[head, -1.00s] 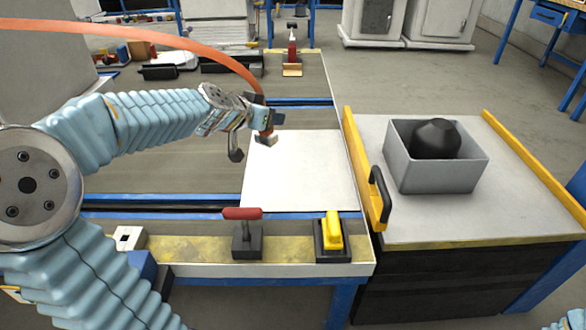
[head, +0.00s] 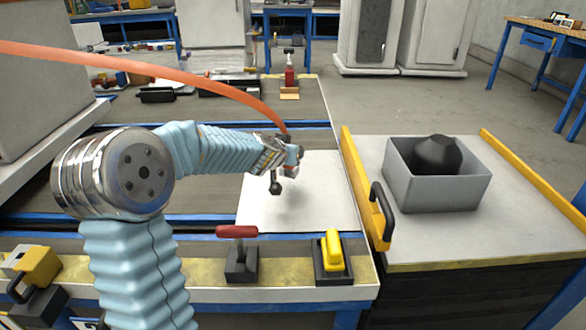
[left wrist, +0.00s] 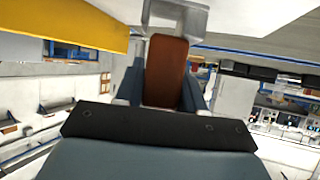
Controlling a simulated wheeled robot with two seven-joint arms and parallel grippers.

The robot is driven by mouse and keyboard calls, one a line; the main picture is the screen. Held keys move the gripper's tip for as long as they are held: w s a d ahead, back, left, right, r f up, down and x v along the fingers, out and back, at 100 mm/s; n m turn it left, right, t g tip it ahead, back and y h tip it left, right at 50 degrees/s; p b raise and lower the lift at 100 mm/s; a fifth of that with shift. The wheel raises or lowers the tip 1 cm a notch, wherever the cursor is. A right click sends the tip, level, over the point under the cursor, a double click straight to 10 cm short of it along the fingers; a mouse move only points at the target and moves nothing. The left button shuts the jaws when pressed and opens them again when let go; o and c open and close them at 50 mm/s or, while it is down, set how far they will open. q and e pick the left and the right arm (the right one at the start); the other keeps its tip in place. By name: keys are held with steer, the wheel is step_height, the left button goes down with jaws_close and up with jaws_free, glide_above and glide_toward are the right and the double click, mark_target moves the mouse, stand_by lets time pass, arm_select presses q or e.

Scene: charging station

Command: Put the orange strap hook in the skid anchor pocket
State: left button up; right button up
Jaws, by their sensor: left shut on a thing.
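The orange strap (head: 180,72) arches in from the left edge and comes down to my left gripper (head: 290,160), above the far part of a white plate. In the left wrist view my left gripper (left wrist: 166,85) is shut on the orange strap hook (left wrist: 167,65); its orange-brown body sits between the fingers, with a grey metal end (left wrist: 178,16) beyond. A dark knob (head: 275,187) hangs below the wrist; I cannot tell whether it belongs to the hook. I cannot make out the skid anchor pocket for certain. My right gripper is out of view.
The white plate (head: 300,215) lies on the bench. A red-handled clamp (head: 238,250) and a yellow-topped block (head: 333,252) stand along the near edge. At right, a cart with yellow rails (head: 365,190) carries a grey bin (head: 440,194) holding a dark object. A grey cabinet (head: 70,75) stands at left.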

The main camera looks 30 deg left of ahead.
arm_select(q)
steer(key=shift+w+d+f+b, duration=0.1)
steer(key=shift+w+f+b, duration=0.05)
steer(key=shift+f+b, duration=0.8)
steer(key=shift+w+d+f+b, duration=0.1)
steer(key=shift+f+b, duration=0.65)
steer(key=shift+f, duration=0.4)
steer(key=o, duration=1.1)
steer(key=shift+r, duration=0.1)
